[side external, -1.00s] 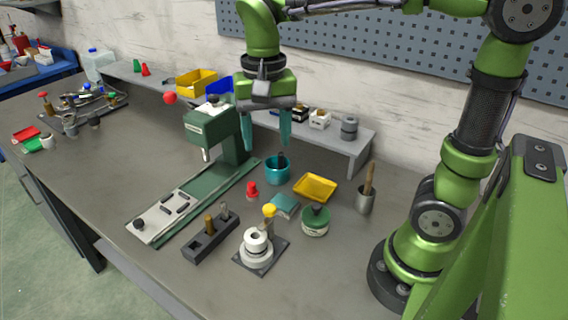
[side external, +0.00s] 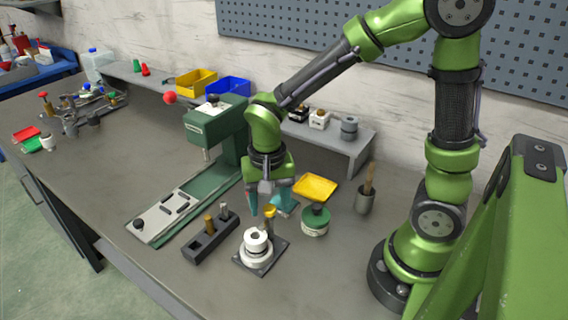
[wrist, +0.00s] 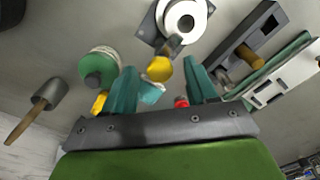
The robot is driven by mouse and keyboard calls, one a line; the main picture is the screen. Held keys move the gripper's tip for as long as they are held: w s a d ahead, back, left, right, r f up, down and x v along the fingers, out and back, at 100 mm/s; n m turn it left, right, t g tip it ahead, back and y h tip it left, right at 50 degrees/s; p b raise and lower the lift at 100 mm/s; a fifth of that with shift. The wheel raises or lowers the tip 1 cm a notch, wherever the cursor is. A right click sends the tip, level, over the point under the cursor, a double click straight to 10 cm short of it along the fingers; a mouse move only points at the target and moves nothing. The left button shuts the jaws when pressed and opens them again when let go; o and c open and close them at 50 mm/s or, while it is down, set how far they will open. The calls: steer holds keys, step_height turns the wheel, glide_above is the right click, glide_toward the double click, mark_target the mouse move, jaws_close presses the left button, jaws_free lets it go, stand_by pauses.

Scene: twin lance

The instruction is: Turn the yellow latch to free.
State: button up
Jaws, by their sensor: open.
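The yellow latch (side external: 270,212) is a round yellow knob on an arm at the back of a white ring-shaped fixture (side external: 256,240) on a dark square plate. In the wrist view the latch (wrist: 160,69) shows between my teal fingertips, with its grey arm reaching to the white ring (wrist: 182,20). My gripper (side external: 268,206) points down, open, just above and behind the latch. In the wrist view my gripper (wrist: 159,76) has a clear gap on both sides of the knob. Whether a finger touches it cannot be told.
A dark block with pegs (side external: 210,238) stands left of the fixture, and a green press (side external: 215,130) behind it. A green-lidded jar (side external: 315,220) stands close on the right, near a yellow tray (side external: 316,187) and a cup with a wooden handle (side external: 364,201). The front table is clear.

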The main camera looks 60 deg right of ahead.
steer(key=shift+f, duration=0.1)
steer(key=c, duration=1.1)
steer(key=shift+o, duration=0.2)
steer(key=shift+n, duration=0.3)
steer(key=n, duration=0.3)
steer(key=shift+n, duration=0.3)
steer(key=n, duration=0.4)
steer(key=shift+n, duration=0.3)
steer(key=n, duration=0.4)
steer(key=shift+n, duration=2.5)
